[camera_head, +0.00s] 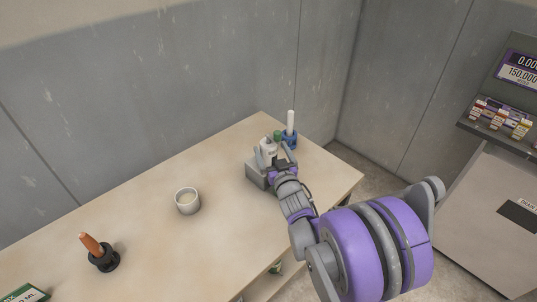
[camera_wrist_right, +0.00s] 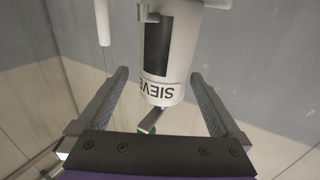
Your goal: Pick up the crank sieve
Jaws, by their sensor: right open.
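The crank sieve (camera_wrist_right: 165,60) is a white cylinder with a dark panel and the word SIEVE, seen large in the right wrist view. A small metal crank part (camera_wrist_right: 150,121) shows below it. In the head view the sieve (camera_head: 268,147) is at the far end of the table, partly hidden by my right gripper. My right gripper (camera_wrist_right: 160,88) is open, with one finger on each side of the sieve and visible gaps between. It also shows in the head view (camera_head: 274,157). My left gripper is not in view.
A blue holder with an upright white stick (camera_head: 290,122) and a green-topped item (camera_head: 277,135) stand close behind the sieve.

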